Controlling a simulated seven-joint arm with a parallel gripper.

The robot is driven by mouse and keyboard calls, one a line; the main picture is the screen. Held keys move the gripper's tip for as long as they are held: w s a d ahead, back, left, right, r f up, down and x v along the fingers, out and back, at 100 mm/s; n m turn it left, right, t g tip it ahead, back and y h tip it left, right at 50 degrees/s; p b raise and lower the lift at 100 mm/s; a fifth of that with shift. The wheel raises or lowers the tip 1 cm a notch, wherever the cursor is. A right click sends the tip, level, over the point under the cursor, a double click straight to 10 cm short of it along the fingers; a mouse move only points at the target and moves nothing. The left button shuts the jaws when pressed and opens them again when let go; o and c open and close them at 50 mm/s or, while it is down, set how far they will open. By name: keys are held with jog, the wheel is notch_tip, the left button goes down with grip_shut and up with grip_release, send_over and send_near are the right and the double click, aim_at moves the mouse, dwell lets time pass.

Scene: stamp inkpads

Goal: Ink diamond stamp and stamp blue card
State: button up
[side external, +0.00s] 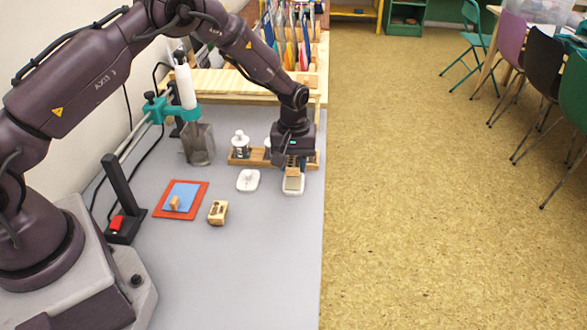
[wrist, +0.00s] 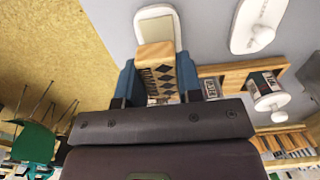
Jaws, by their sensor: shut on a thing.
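My gripper (side external: 293,166) points down at the table's right edge, shut on a wooden stamp (wrist: 160,70) with dark diamonds on its side. The stamp also shows in the side view (side external: 292,183), over a white inkpad (side external: 293,191). In the wrist view the inkpad (wrist: 172,20) shows a pale pad beyond the stamp. I cannot tell whether the stamp touches the pad; its underside is hidden. The blue card (side external: 184,192) lies on a red-orange mat (side external: 201,187) with a small wooden block (side external: 174,203) on it.
A white knobbed piece (side external: 248,180) lies left of the inkpad. Another wooden stamp (side external: 218,212) lies right of the mat. A wooden rack (side external: 256,157) with a white-topped jar (side external: 240,145) stands behind, near a metal container (side external: 199,144). The front of the grey table is clear.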

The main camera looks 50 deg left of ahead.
jog(key=shift+r, duration=1.9)
